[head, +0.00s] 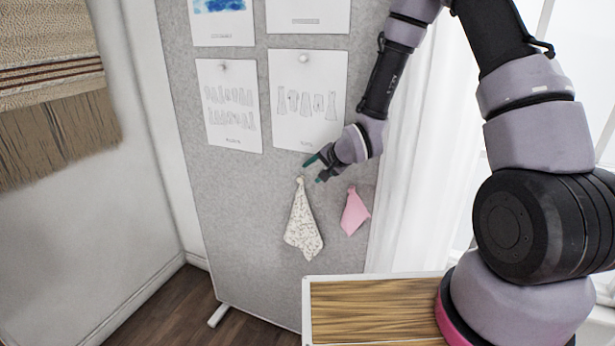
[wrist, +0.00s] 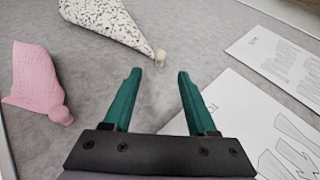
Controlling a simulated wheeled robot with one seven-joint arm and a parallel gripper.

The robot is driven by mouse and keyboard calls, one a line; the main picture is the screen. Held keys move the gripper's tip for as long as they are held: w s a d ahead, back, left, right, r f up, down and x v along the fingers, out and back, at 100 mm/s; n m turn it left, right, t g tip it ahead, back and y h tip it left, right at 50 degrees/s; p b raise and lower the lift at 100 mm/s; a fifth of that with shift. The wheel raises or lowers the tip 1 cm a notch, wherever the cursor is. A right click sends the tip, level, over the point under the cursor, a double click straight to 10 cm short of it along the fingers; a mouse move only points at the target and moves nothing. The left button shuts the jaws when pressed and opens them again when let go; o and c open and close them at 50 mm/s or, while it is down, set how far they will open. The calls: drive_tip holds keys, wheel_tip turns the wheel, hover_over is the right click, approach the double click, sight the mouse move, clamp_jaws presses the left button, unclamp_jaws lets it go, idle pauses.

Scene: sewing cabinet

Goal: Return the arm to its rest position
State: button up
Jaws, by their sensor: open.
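My gripper (head: 315,168) is at the end of my raised arm, in front of the grey pin board (head: 240,200). In the wrist view its two green fingers (wrist: 155,95) are spread apart with nothing between them. A speckled cream cloth (head: 303,228) hangs from a pin just below the fingertips. In the wrist view the same cloth (wrist: 108,22) and its pale pin (wrist: 160,57) lie beyond the fingertips. A pink cloth (head: 355,212) hangs to the right of it, and it also shows in the wrist view (wrist: 38,82), left of the fingers.
Paper sheets with clothing sketches (head: 307,100) are pinned above the cloths. A white-edged wooden surface (head: 375,308) stands at the bottom, beside my arm's base. A fringed woven hanging (head: 50,90) is on the left wall. White curtains (head: 425,190) hang at the right. Open floor shows at lower left.

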drive_tip(key=s+d+r+n+h, duration=0.1)
drive_tip(key=s+d+r+h, duration=0.15)
drive_tip(key=d+r, duration=0.65)
drive_tip(key=s+d+r+n+h, duration=0.15)
drive_tip(key=s+d+r, duration=0.35)
drive_tip(key=r, duration=0.7)
drive_tip(key=s+d+r, duration=0.3)
drive_tip(key=s+r, duration=0.3)
drive_tip(key=s, duration=0.3)
drive_tip(key=s+d+r, duration=0.3)
drive_tip(key=s+r, duration=0.3)
drive_tip(key=s, duration=0.3)
drive_tip(key=shift+s+d+r+g, duration=0.2)
drive_tip(key=shift+d+g, duration=0.1)
drive_tip(key=shift+g, duration=0.1)
